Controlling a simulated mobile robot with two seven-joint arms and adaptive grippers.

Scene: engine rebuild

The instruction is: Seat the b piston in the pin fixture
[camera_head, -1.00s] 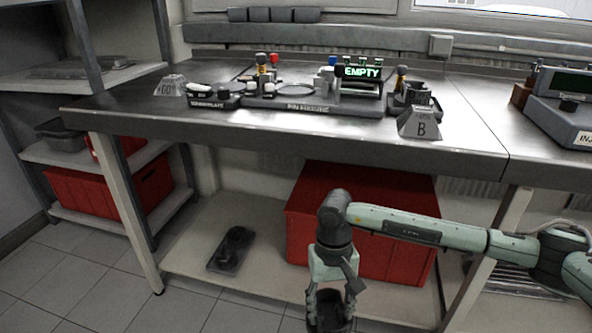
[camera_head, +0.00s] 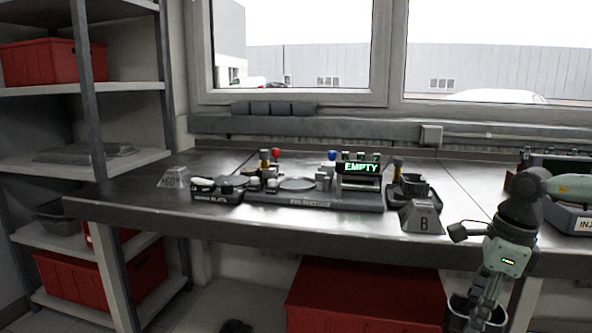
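The pin fixture (camera_head: 310,203) is a dark base on the bench with a round plate (camera_head: 297,184) and a small screen (camera_head: 361,167) reading EMPTY. No piston shows on it. My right gripper (camera_head: 477,312) hangs in front of the bench at the lower right, below the bench top. It is shut on a dark, hollow, cup-like part (camera_head: 460,307), which looks like the piston. Its lower end is cut off by the picture edge, and no letter shows on it. My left gripper is not in view.
A block marked B (camera_head: 422,217) stands at the bench's front edge, beside a dark holder (camera_head: 409,186). A smaller dark tray (camera_head: 214,190) and a grey block (camera_head: 174,177) are left of the fixture. A red crate (camera_head: 350,295) is under the bench.

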